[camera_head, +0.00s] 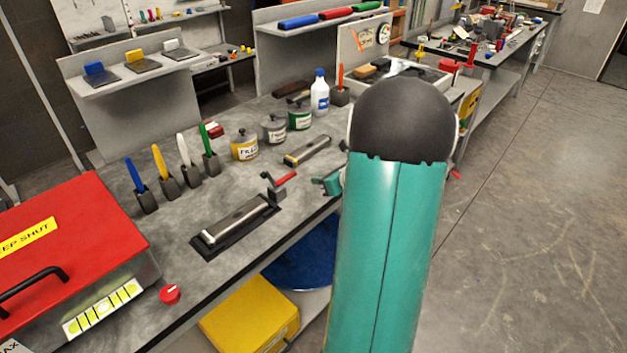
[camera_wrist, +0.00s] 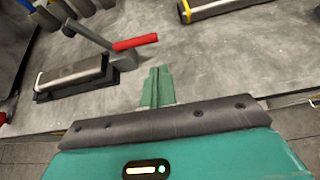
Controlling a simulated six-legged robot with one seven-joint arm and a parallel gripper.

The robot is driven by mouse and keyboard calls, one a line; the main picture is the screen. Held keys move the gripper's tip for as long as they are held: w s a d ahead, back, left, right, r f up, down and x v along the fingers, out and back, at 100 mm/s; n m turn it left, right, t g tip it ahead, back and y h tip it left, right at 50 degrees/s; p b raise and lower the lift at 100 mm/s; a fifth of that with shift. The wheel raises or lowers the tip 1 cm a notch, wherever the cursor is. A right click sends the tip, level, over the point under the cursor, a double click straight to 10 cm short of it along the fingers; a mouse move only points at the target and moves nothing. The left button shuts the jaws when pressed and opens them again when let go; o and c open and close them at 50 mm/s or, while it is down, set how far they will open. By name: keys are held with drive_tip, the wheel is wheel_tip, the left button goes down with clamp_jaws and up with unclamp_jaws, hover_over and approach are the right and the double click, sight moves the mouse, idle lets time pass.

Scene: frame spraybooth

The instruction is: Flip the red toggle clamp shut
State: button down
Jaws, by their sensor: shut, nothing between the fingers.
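The toggle clamp (camera_head: 272,190) stands at the right end of a black fixture (camera_head: 205,246) that holds a grey metal bar (camera_head: 236,219). Its red handle (camera_head: 286,179) sticks out to the right, and it also shows in the wrist view (camera_wrist: 135,43). The clamp's grey arm (camera_wrist: 88,34) is raised at a slant with its tip clear of the bar. My gripper (camera_wrist: 157,84) is shut and empty. It is to the right of the clamp, apart from the handle. In the head view my gripper (camera_head: 328,184) is partly hidden by my arm.
A second bar-like block (camera_head: 307,151) lies behind the clamp on the grey bench (camera_head: 185,290). Several cans, a spray bottle (camera_head: 319,93) and coloured tools in holders stand farther back. A red-lidded box (camera_head: 75,235) is at the left. The bench edge runs below my gripper.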

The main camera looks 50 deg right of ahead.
sight(301, 190)
drive_tip(key=x, duration=0.8)
drive_tip(key=shift+w+a+f, duration=0.15)
drive_tip(key=shift+w, duration=0.1)
